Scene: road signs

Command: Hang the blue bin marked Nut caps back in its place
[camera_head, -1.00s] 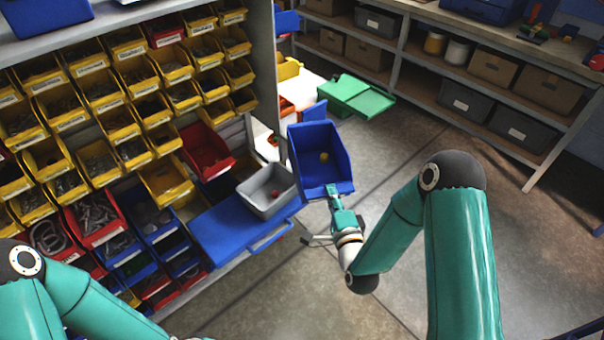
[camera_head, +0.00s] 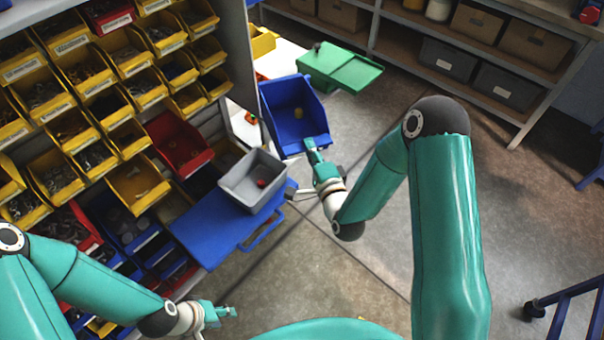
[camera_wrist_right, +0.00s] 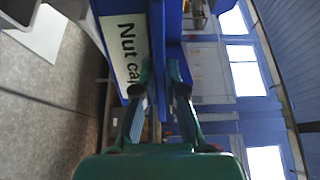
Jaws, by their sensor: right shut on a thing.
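The blue bin (camera_head: 275,100) is held up in front of the rack's right edge, its open side facing me, with a small yellow item (camera_head: 298,113) inside. In the right wrist view its white label (camera_wrist_right: 130,45) reads "Nut cap", the rest cut off, beside a blue wall of the bin (camera_wrist_right: 172,25). My right gripper (camera_head: 312,148) is shut on the bin's lower front edge. My left gripper (camera_head: 228,312) is low in front of the rack, away from the bin, and holds nothing visible; its finger gap is unclear.
The bin rack (camera_head: 238,60) holds yellow, red and blue bins. Bare grey panel shows right of a red bin (camera_head: 178,140). A green box (camera_head: 340,68) is behind.

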